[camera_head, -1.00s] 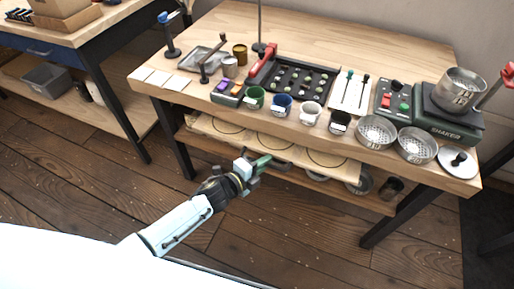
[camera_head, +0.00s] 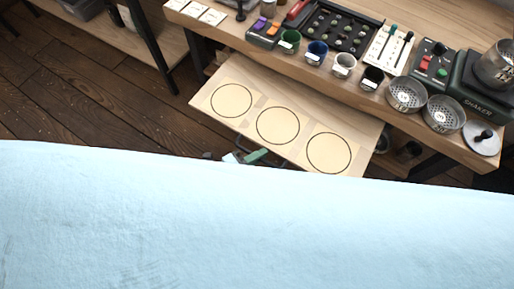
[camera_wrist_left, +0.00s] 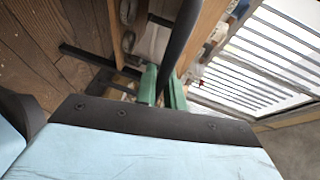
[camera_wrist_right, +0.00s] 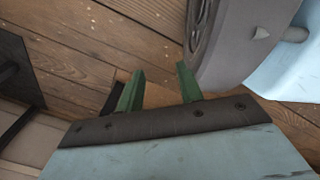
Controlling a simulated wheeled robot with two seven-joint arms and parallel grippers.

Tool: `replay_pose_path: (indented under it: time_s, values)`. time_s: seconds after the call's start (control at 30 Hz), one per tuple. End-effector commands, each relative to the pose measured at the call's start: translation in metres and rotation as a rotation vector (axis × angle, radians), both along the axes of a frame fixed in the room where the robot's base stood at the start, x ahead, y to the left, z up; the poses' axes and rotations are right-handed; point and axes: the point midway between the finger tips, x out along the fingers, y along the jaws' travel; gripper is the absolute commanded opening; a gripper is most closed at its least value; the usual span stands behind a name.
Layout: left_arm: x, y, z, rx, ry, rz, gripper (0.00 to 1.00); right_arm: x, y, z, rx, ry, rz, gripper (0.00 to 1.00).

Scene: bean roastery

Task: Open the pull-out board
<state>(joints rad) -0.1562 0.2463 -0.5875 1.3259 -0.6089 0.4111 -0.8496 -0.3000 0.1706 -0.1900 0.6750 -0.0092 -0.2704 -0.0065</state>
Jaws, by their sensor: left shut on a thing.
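The pull-out board (camera_head: 300,107) is a pale wooden panel with three dark-ringed circles. In the head view it juts well out from under the front of the workbench. My left gripper (camera_head: 255,157) is at its front edge, with a green finger showing and the rest largely hidden behind my pale blue body. In the left wrist view, the green fingers of my left gripper (camera_wrist_left: 162,84) are closed on a dark bar handle (camera_wrist_left: 181,40). My right gripper (camera_wrist_right: 160,84) shows only in the right wrist view; its green fingers are apart and empty, above the floor.
The workbench top (camera_head: 425,42) above the board holds several cups, a dark bean tray (camera_head: 335,28), perforated metal bowls (camera_head: 406,95) and a shaker (camera_head: 478,90). A second table's dark leg (camera_head: 150,45) stands at the left. Dark wooden floor (camera_head: 90,95) lies open at left.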

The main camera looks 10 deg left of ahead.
Motion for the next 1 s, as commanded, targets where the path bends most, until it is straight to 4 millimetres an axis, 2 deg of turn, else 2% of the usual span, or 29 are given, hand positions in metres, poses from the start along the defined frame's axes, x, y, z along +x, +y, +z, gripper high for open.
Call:
replay_pose_path:
  time_s: [0.23, 0.27, 0.4, 0.43, 0.77, 0.83, 0.93, 1.0]
  values:
    - [0.000, 0.001, 0.000, 0.002, -0.002, 0.001, 0.00, 0.000, 0.000, 0.000, 0.000, 0.000, 0.000, 0.36]
    - [0.000, 0.001, 0.000, 0.002, -0.002, 0.001, 0.12, 0.000, 0.000, 0.000, 0.000, 0.000, 0.000, 0.36]
    - [0.000, 0.001, 0.000, 0.001, -0.001, 0.002, 0.30, 0.000, 0.000, 0.000, 0.000, 0.000, 0.000, 0.36]
    - [0.000, 0.001, 0.000, 0.001, -0.001, 0.002, 0.32, 0.000, 0.000, 0.000, 0.000, 0.000, 0.000, 0.36]
    - [-0.003, 0.004, 0.001, 0.001, 0.001, 0.002, 0.32, 0.001, 0.001, 0.001, 0.000, -0.002, 0.000, 0.36]
    - [-0.008, 0.009, 0.002, 0.001, 0.001, 0.002, 0.32, 0.000, 0.001, 0.003, 0.001, -0.006, 0.001, 0.36]
    - [-0.020, 0.022, 0.006, 0.003, 0.001, 0.002, 0.32, -0.016, -0.003, 0.001, -0.002, 0.015, 0.006, 0.36]
    - [-0.030, 0.034, 0.009, 0.003, 0.003, 0.002, 0.32, -0.016, 0.000, 0.003, 0.003, 0.012, 0.005, 0.36]
